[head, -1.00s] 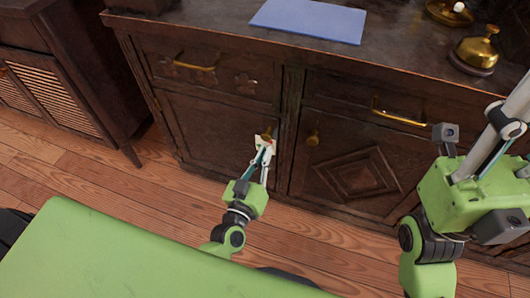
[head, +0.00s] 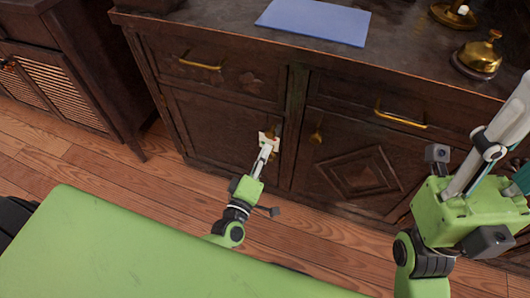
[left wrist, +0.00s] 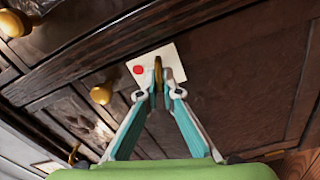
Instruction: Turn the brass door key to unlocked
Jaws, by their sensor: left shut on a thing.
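The brass door key (left wrist: 158,72) stands in a white plate (left wrist: 174,58) with a red dot (left wrist: 138,69) on a dark wooden cabinet door. In the left wrist view the key shows edge-on between my fingertips. My left gripper (left wrist: 158,92) is shut on the key. In the head view the left gripper (head: 268,146) reaches up to the white plate (head: 264,136), and its fingers partly hide the key. My right gripper (head: 495,145) is at the right edge of the head view, away from the key, with its fingertips not clearly seen.
A brass knob (head: 316,133) is on the door right of the key. Brass drawer handles (head: 200,66) (head: 400,119) stick out above. A blue mat (head: 314,21) and a brass bell (head: 479,55) are on the cabinet top. A slatted cabinet (head: 62,85) stands at left.

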